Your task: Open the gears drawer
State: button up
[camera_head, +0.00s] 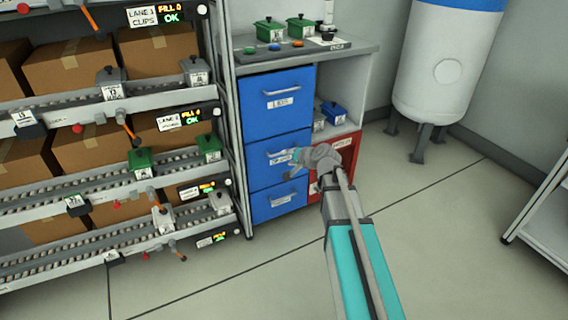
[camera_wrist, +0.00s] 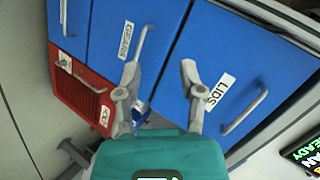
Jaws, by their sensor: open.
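The gears drawer (camera_head: 262,155) is the blue middle drawer of a three-drawer stack and looks shut. My gripper (camera_head: 296,165) is in front of it and hides part of its handle and label. In the wrist view the drawer (camera_wrist: 105,30) carries a white GEARS label and a grey bar handle (camera_wrist: 143,40). My open gripper (camera_wrist: 159,68) has its left fingertip close to the handle's lower end; I cannot tell whether they touch. Its right fingertip is over the lids drawer side, and nothing is between the fingers.
The shut lids drawer (camera_head: 278,98) is above the gears drawer, with its own handle (camera_wrist: 246,112). Another blue drawer (camera_head: 278,199) is below. Racks with cardboard boxes (camera_head: 70,65) are on the left. Floor in front is clear.

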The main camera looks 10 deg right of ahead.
jog(key=w+d+f+m+t+h+b, duration=0.1)
jog(key=w+d+f+m+t+b, duration=0.3)
jog(key=f+b, duration=0.6)
jog(key=shift+w+d+m+t+b, duration=0.3)
jog(key=shift+w+d+m+b, duration=0.8)
jog(key=shift+w+b, duration=0.9)
jog(key=shift+a, duration=0.1)
jog(key=b+x, duration=0.2)
jog(key=x, duration=1.1)
jog(key=shift+w+f+b, duration=0.15)
jog(key=shift+w+b, duration=0.15)
jog(key=shift+b, duration=0.1)
jog(key=shift+c, duration=0.3)
grip_shut()
